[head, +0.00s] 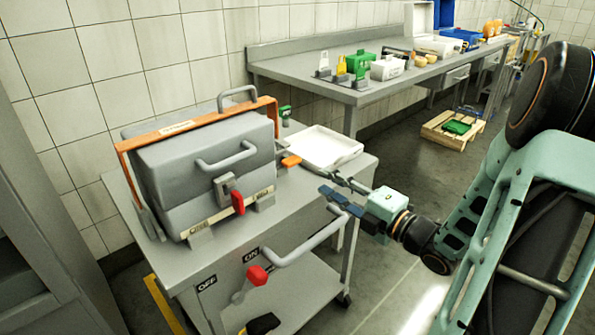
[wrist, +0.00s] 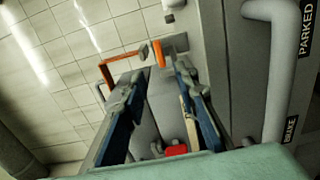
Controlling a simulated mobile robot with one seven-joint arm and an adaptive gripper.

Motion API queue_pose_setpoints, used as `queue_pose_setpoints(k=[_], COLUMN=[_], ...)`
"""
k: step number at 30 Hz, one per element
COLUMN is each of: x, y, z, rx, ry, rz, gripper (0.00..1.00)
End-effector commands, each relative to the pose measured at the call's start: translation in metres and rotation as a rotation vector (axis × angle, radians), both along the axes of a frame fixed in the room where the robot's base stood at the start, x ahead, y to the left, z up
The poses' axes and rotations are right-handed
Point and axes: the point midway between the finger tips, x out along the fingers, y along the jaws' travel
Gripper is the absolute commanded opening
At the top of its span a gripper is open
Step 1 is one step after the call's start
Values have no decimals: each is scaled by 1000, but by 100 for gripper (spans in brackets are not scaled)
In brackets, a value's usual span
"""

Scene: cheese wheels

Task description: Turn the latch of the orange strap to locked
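The orange strap (head: 187,127) runs over the grey lidded box (head: 178,175) on the cart, down its left and right sides. An orange latch lever (head: 290,161) sticks out at the box's right side, by the strap's lower right end. In the wrist view, the orange lever (wrist: 158,53) appears just beyond the fingertips, and the strap (wrist: 113,66) shows to its left. My gripper (head: 331,182) is open and empty, to the right of the lever and apart from it. Its two blue fingers also show in the wrist view (wrist: 160,73), with a gap between them.
A red-handled lever (head: 238,202) sits on the box front. A white tray (head: 322,147) lies behind the lever. The cart's handle (head: 305,240) and red-knobbed brake lever (head: 257,275) lie below my gripper. A long bench (head: 400,80) stands behind.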

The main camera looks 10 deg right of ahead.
Motion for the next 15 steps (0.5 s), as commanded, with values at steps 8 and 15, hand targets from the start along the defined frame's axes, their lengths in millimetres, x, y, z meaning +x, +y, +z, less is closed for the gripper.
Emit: queue_pose_setpoints(k=[8, 15], x=[34, 72], y=[21, 42], z=[-1, 0], rx=[-1, 0], ry=[-3, -2], rz=[5, 2], gripper=[28, 28])
